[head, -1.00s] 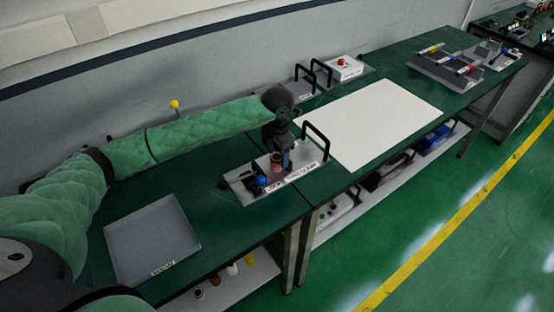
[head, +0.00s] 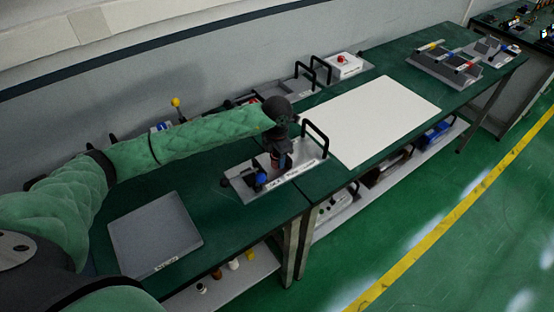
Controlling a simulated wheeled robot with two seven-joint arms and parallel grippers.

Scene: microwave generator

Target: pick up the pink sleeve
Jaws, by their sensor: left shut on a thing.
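The pink sleeve (head: 275,163) shows as a small reddish patch at the fingertips of my left gripper (head: 278,160), mostly hidden by the fingers. My left gripper points down over the grey fixture tray (head: 301,172) with the black handle, near the middle of the picture. It is shut on the pink sleeve. I cannot tell whether the sleeve is clear of the tray. My right gripper is not in view.
A blue-topped part (head: 261,178) stands on the same tray, left of the gripper. An empty grey tray (head: 155,235) lies at the front left. A white sheet (head: 370,120) covers the table to the right. More fixtures stand along the wall.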

